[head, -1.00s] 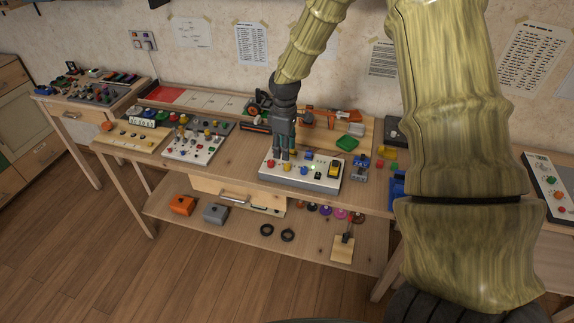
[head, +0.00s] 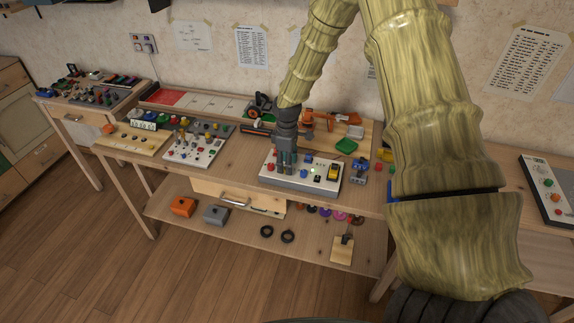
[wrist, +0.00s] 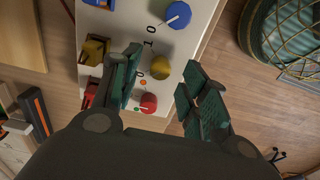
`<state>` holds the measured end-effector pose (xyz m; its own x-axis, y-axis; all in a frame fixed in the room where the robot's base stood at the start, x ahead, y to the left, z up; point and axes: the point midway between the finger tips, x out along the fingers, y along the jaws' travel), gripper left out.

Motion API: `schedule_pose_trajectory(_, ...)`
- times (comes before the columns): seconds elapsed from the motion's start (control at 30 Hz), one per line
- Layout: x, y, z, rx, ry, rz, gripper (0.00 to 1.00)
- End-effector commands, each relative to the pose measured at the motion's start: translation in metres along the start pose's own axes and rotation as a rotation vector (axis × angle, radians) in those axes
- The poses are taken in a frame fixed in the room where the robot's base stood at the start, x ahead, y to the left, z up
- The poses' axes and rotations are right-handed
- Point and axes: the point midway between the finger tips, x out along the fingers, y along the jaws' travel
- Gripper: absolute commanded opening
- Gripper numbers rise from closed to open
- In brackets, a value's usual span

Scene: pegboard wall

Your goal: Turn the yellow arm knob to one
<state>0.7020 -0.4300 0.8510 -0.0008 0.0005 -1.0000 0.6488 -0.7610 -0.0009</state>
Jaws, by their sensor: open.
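The white control panel (head: 314,184) lies on the middle workbench. In the wrist view, the yellow knob (wrist: 160,67) sits on its face between a blue knob (wrist: 176,14) and a red knob (wrist: 148,103). Printed digits "1" and "0" are near the yellow knob. My gripper (wrist: 161,61) is open, with one finger to each side of the yellow knob in the wrist view; I cannot tell whether they touch it. In the head view my gripper (head: 285,172) points down over the panel's left part and hides much of the knobs there.
A yellow switch (wrist: 93,52) and a red switch (wrist: 88,93) stand beside the left finger.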

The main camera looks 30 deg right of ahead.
Motion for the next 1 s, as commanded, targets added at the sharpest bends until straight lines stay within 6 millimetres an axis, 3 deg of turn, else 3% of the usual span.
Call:
schedule_pose_trajectory(0.2, 0.015, 0.000, 0.000, 0.000, 0.000, 0.000, 0.44)
schedule_pose_trajectory(0.6, 0.020, 0.000, 0.000, -0.001, 0.000, 0.000, 0.44)
schedule_pose_trajectory(0.63, 0.020, 0.000, 0.000, -0.001, 0.000, 0.000, 0.42)
schedule_pose_trajectory(0.87, 0.020, 0.000, 0.000, -0.001, 0.000, 0.000, 0.01)
schedule_pose_trajectory(1.0, 0.020, 0.000, 0.000, 0.000, 0.001, 0.000, 0.00)
